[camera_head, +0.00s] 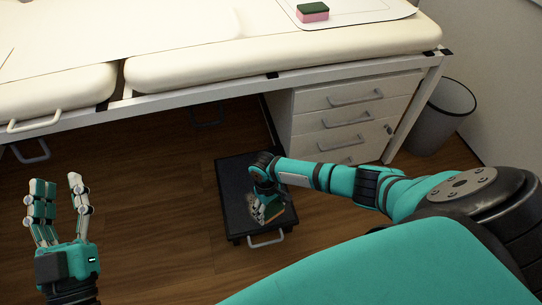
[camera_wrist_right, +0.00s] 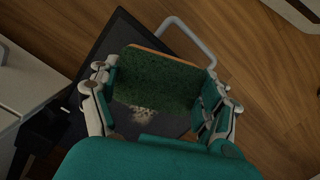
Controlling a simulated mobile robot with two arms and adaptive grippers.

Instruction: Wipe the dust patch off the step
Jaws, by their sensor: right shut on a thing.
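The black step (camera_head: 233,208) stands on the floor below the couch. In the right wrist view the step (camera_wrist_right: 112,45) lies beneath my right gripper (camera_wrist_right: 155,95), which is shut on a sponge (camera_wrist_right: 155,78) with a dark green face and an orange edge. A pale dust patch (camera_wrist_right: 145,116) shows on the step just beside the sponge. I cannot tell whether the sponge touches the step. In the head view my right gripper (camera_head: 266,203) is over the step and partly hides its top. My left gripper (camera_head: 58,192) is open and empty, fingers up, away from the step.
A padded cream couch (camera_head: 280,62) spans the back. On it, a pink and green sponge (camera_head: 312,13) lies on a white sheet. A white drawer cabinet (camera_head: 345,118) is behind the step, and a grey bin (camera_head: 440,118) is at the right. Wooden floor left of the step is clear.

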